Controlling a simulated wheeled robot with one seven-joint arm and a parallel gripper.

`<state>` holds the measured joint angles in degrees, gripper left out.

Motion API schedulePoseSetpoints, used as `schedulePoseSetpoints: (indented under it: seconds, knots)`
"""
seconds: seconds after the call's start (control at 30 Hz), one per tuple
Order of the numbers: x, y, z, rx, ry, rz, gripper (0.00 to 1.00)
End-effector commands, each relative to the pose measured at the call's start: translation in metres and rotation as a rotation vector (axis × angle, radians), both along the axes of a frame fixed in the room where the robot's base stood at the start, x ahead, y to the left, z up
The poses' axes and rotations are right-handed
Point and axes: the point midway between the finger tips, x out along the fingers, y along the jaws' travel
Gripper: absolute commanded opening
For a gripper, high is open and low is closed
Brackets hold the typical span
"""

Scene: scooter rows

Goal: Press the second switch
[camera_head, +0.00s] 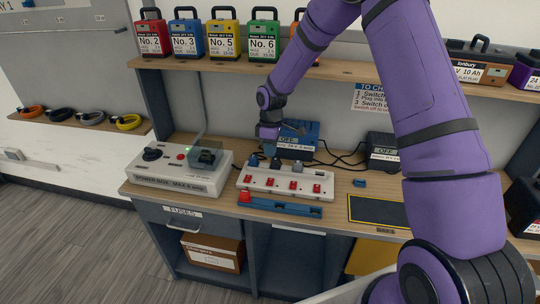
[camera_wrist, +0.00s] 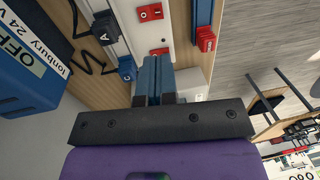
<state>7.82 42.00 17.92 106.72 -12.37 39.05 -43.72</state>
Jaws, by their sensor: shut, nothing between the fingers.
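The white power strip (camera_head: 283,191) lies on the bench with several red switches in a row. The second switch from the left (camera_head: 270,182) also shows near the top of the wrist view (camera_wrist: 150,12). The leftmost switch (camera_head: 245,181) shows just beyond my fingertips in the wrist view (camera_wrist: 159,50). My gripper (camera_wrist: 154,62) is shut and empty, its blue fingers over the strip's left end. In the head view its purple body is behind the strip; the fingertips are hard to make out. I cannot tell the gap to the strip.
Plugs (camera_head: 275,163) stand along the strip's back edge. A blue charger (camera_head: 297,140) reading OFF is behind, a dark charger (camera_head: 383,150) right. A power box (camera_head: 180,168) is left; a blue bar (camera_head: 280,207) with a red end lies in front. Battery packs line the shelf.

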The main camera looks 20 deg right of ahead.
Motion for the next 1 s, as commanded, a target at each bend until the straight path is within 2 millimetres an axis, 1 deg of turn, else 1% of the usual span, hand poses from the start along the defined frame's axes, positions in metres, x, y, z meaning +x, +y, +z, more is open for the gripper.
schedulePoseSetpoints:
  seconds: [0.03,0.2,0.5,0.7,0.83,1.0]
  knots:
    - [-0.002,0.001,-0.01,0.0,0.005,0.001,0.0]
    - [-0.005,0.003,-0.042,-0.001,0.005,-0.001,0.0]
    - [-0.011,0.006,-0.093,-0.001,0.003,0.001,0.0]
    - [-0.012,0.007,-0.113,0.0,0.001,-0.001,0.0]
    - [-0.012,0.007,-0.117,0.0,0.0,-0.001,0.0]
    - [-0.012,0.007,-0.118,0.0,0.0,-0.001,0.0]
